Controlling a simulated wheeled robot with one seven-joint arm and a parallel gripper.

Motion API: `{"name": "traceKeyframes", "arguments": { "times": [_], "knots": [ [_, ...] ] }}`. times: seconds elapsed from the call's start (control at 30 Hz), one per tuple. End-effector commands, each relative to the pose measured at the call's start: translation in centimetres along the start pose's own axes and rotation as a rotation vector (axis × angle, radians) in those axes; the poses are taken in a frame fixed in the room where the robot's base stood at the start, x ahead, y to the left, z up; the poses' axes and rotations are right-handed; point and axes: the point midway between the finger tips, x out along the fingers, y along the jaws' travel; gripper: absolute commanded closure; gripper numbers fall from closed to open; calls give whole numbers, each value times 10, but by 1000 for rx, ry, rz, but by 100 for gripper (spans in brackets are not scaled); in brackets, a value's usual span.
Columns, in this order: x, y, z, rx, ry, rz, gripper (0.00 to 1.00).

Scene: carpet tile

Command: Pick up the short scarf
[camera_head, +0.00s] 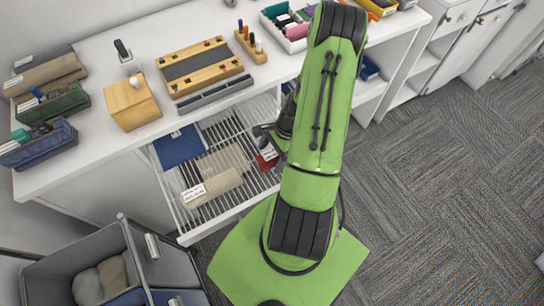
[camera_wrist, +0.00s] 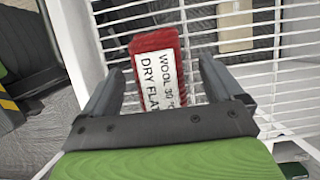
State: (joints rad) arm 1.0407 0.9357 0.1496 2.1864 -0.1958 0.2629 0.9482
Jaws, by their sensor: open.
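A short red folded knit, likely the short scarf, lies in the wire drawer (camera_head: 177,213) with a white label reading wool and dry flat. The red knit (camera_head: 268,159) sits at the drawer's right side. In the wrist view the red knit (camera_wrist: 155,41) lies ahead, between the two fingers. My gripper (camera_wrist: 162,85) is open, one finger on each side of it; I cannot tell whether they touch it. A longer cream ribbed roll (camera_head: 212,187), also labelled, lies to the left in the drawer. My arm covers the drawer's right end in the head view.
A blue folded cloth (camera_head: 179,147) and a beige knit (camera_head: 224,160) share the drawer. The white counter (camera_head: 150,45) above holds a wooden box (camera_head: 132,103), trays and bins. A grey hamper (camera_head: 75,260) stands at lower left. Carpet at right is clear.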

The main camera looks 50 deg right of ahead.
Motion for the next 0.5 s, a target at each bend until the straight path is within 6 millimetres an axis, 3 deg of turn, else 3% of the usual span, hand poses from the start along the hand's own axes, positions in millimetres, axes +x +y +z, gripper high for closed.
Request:
{"name": "traceKeyframes", "arguments": {
  "times": [0.27,0.5],
  "knots": [
    [1,0,0,0,0,0,6],
    [1,0,0,0,0,0,42]
  ]
}}
